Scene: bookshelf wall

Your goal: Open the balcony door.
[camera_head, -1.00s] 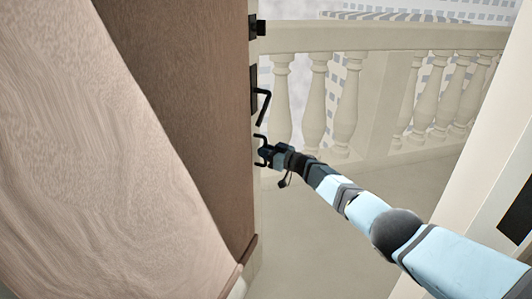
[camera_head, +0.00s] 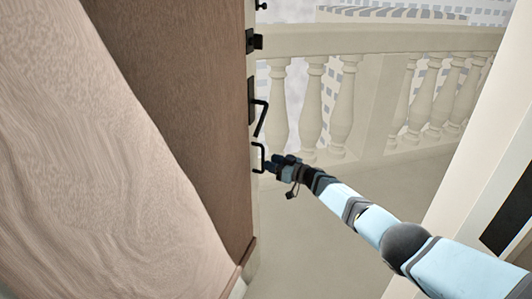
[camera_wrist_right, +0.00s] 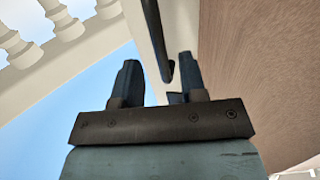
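The balcony door (camera_head: 195,110) is a brown wooden panel at the left, standing ajar with the balcony visible past its edge. A black angled lever handle (camera_head: 261,118) and a black bracket-shaped handle (camera_head: 262,158) below it are on that edge. My right gripper (camera_head: 272,162) is just right of the lower handle; contact is unclear. The right wrist view shows its two fingers apart (camera_wrist_right: 158,62), with a black handle bar (camera_wrist_right: 153,28) beyond and between them, and the brown door (camera_wrist_right: 265,70) at the right. My left gripper is out of view.
A pale wood panel (camera_head: 75,170) fills the left foreground. A cream balustrade (camera_head: 385,90) crosses the back of the balcony. Clear balcony floor (camera_head: 320,240) lies below my right arm. A white frame (camera_head: 475,170) stands at the right.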

